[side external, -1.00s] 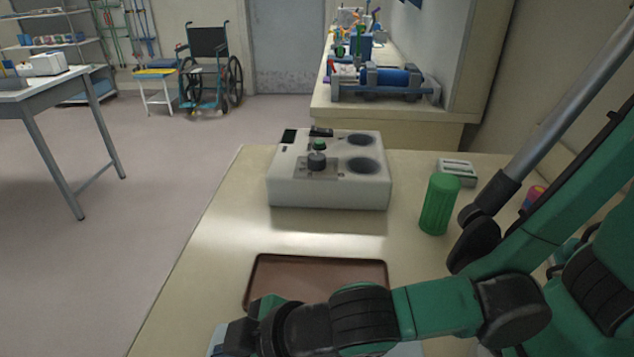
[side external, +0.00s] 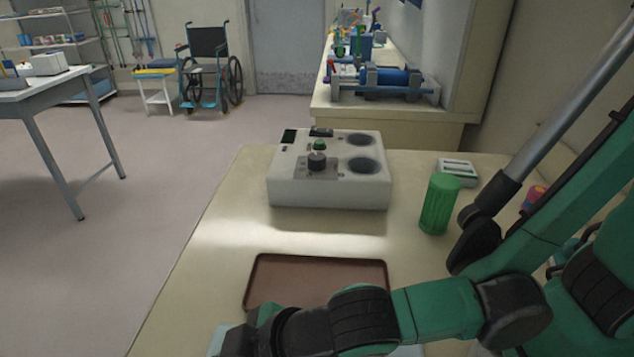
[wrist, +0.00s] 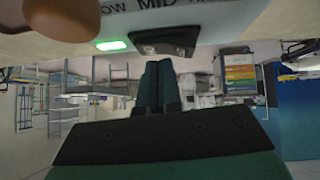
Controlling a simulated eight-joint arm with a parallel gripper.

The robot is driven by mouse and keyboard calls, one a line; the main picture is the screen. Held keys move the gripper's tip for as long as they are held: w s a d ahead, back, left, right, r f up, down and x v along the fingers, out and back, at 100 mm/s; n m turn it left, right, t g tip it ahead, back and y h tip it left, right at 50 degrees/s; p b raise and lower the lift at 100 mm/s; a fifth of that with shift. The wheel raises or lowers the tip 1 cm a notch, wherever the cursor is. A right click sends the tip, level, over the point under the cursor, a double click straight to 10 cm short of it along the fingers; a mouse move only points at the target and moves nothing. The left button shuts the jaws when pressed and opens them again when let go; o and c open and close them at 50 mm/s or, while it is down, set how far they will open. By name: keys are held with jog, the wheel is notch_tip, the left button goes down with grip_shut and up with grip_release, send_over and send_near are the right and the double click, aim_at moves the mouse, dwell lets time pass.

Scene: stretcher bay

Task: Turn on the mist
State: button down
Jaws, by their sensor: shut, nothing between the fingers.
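In the wrist view, my gripper (wrist: 157,68) has its dark green fingers together, with nothing between them. The tips sit just below a black rocker switch (wrist: 165,38) on a pale panel (wrist: 215,22). I cannot tell whether they touch it. The panel carries lettering that includes "MID", partly cut off, and a lit green indicator (wrist: 110,45) left of the switch. No mist shows. In the side view, my gripper's wrist is at the bottom edge and the fingers are hidden. A pale blue surface (side external: 218,341) shows beside it, mostly cut off.
A brown tray (side external: 318,259) lies just beyond my wrist. A white device (side external: 330,195) with a dark knob and two round wells stands further back. A green ribbed cylinder (side external: 438,205) stands at the right. A rounded brown thing (wrist: 62,16) is close at the wrist view's top left.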

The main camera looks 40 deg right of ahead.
jog(key=shift+r, duration=0.15)
jog(key=shift+r, duration=0.55)
jog(key=r, duration=0.3)
jog(key=shift+w+d, duration=0.15)
jog(key=shift+d, duration=0.15)
jog(key=w+d+v, duration=0.1)
jog(key=v, duration=0.8)
jog(key=shift+d, duration=0.25)
jog(key=shift+s+r, duration=0.15)
jog(key=w+d+f+m+h, duration=0.2)
jog(key=w+d+m+h, duration=0.1)
jog(key=d, duration=0.7)
jog(key=w+d+f+m+h, duration=0.2)
jog(key=w+d+m, duration=0.3)
jog(key=d, duration=0.5)
jog(key=shift+d+f+m+h, duration=0.3)
jog(key=shift+f+m+h, duration=0.15)
jog(key=shift+m, duration=0.25)
